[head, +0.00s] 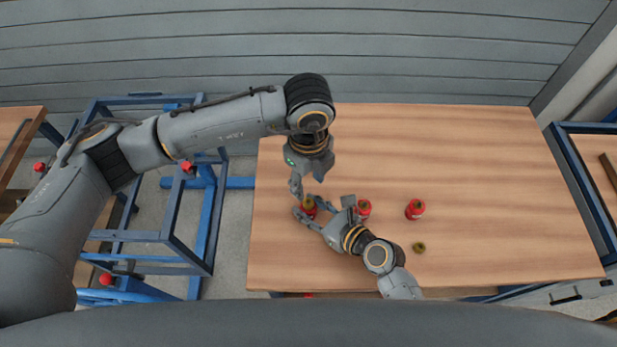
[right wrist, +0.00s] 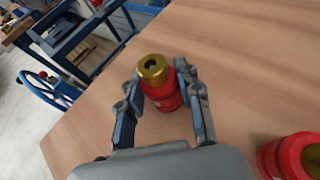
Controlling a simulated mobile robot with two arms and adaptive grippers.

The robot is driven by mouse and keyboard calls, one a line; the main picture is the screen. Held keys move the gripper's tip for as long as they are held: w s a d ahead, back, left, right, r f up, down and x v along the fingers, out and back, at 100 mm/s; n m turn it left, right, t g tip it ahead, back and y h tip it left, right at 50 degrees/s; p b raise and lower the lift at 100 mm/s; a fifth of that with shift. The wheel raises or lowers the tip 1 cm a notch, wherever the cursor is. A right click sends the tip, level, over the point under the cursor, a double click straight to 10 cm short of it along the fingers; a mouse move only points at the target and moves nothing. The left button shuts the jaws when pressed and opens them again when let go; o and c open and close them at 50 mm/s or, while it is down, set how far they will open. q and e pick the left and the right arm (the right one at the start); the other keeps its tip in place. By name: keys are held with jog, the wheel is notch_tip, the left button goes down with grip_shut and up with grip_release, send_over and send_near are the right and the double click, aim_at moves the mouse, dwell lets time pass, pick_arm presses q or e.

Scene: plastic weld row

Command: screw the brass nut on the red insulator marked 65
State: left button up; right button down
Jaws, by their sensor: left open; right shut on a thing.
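A red insulator (head: 309,212) stands upright near the table's left side, with a brass nut (right wrist: 153,68) on its top. How far the nut is threaded cannot be told. My right gripper (right wrist: 158,76) is shut on this red insulator, one finger on each side, just below the nut. My left gripper (head: 308,184) is open and points down just above the same insulator, apart from it. Two more red insulators stand to the right, one beside my right wrist (head: 364,209) and one farther right (head: 415,209). Their number marks are not readable.
A loose brass nut (head: 419,247) lies on the wooden table (head: 480,170) below the rightmost insulator. The table's back and right are clear. Blue metal frames (head: 205,225) stand beyond the left edge. A grey slatted wall is behind.

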aim_at(308, 203)
pick_arm(q)
jog(key=shift+f, duration=3.95)
grip_shut()
jog(key=shift+o, duration=0.4)
grip_release()
jog(key=shift+r, duration=2.25)
